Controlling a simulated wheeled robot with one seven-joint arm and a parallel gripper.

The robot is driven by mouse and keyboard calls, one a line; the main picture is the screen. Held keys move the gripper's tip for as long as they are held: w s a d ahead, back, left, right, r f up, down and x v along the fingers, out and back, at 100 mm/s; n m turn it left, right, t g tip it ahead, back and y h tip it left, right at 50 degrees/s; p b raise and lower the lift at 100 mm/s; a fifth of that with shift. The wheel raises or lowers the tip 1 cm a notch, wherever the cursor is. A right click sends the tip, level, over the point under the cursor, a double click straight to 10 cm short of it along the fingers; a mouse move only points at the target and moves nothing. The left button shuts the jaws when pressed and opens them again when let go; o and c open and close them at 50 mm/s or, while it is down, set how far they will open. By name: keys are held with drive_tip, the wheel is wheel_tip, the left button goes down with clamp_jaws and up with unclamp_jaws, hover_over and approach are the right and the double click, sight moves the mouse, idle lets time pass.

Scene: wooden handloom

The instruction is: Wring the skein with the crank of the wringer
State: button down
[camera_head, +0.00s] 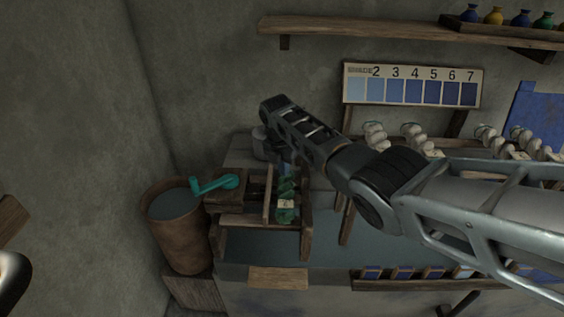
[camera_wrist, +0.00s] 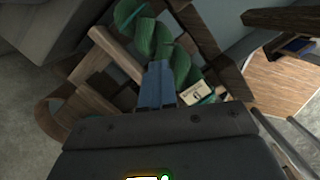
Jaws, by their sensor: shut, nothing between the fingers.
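The wringer (camera_head: 262,222) is a wooden frame at the left end of the bench. Its teal crank (camera_head: 214,184) sticks out to the left, with its handle over the bucket side. The twisted green skein (camera_head: 286,191) hangs upright in the frame and carries a pale tag; in the wrist view the skein (camera_wrist: 149,32) lies just beyond my fingers. My gripper (camera_wrist: 157,70) is shut and empty, its blue fingers together over the frame beside the skein. In the head view my arm partly hides the gripper and wringer top. I cannot tell whether the fingers touch the skein.
A brown bucket (camera_head: 180,235) of dark liquid stands left of the wringer. A numbered blue shade card (camera_head: 412,86) is on the wall, under a shelf (camera_head: 370,32) with small jars. Pale skeins (camera_head: 416,135) hang to the right. A strip of small blue samples lines the bench front.

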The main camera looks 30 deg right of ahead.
drive_tip(key=shift+s+d, duration=0.25)
drive_tip(key=shift+s, duration=0.6)
drive_tip(key=s+d, duration=0.2)
drive_tip(key=s, duration=0.1)
drive_tip(key=shift+s, duration=0.15)
drive_tip(key=s+d, duration=0.3)
drive_tip(key=s, duration=0.3)
drive_tip(key=shift+s, duration=0.2)
idle(1.1)
drive_tip(key=c, duration=1.8)
unclamp_jaws()
drive_tip(key=shift+a, duration=0.1)
